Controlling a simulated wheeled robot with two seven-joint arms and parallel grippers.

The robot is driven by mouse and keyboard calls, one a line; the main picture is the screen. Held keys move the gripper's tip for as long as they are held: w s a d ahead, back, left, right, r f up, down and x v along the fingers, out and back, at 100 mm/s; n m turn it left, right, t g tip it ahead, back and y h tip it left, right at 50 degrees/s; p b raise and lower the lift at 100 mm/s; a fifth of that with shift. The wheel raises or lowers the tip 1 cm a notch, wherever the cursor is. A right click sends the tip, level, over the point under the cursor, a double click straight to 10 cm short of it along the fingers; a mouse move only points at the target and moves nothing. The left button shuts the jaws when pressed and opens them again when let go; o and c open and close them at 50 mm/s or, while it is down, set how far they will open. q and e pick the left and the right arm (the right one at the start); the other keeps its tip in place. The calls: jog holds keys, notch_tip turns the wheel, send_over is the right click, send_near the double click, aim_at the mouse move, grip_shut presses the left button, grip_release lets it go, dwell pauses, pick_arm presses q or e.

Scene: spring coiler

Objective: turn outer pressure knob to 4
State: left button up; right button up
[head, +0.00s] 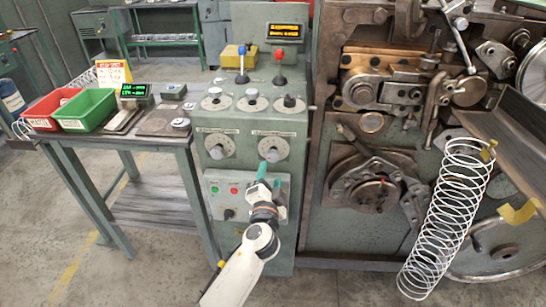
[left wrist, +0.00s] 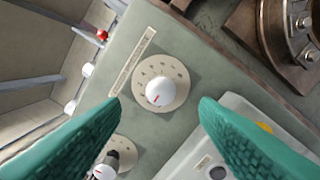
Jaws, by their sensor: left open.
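A control cabinet carries two round dials with scales, a left dial (head: 214,146) and a right dial (head: 274,149), below label strips too small to read. I cannot tell by label which is the outer pressure knob. My left gripper (head: 264,171) has green fingers and is just below and in front of the right dial. A second knob (left wrist: 105,168) is partly hidden behind the left finger. My right gripper is not visible.
A lower panel (head: 247,191) with push buttons lies beside the gripper. Above stand a blue-topped lever (head: 242,62) and a red-topped lever (head: 280,66). The coiling machine (head: 350,225) and a large wire spring (head: 447,215) are at right. A table (head: 100,142) with bins is at left.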

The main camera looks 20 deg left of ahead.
aim_at(273, 158)
pick_arm(q)
jog(key=x, duration=0.9)
jog(key=shift+w+f, duration=0.1)
jog(key=shift+w, duration=0.05)
jog(key=shift+c, duration=0.6)
jog(key=c, duration=0.9)
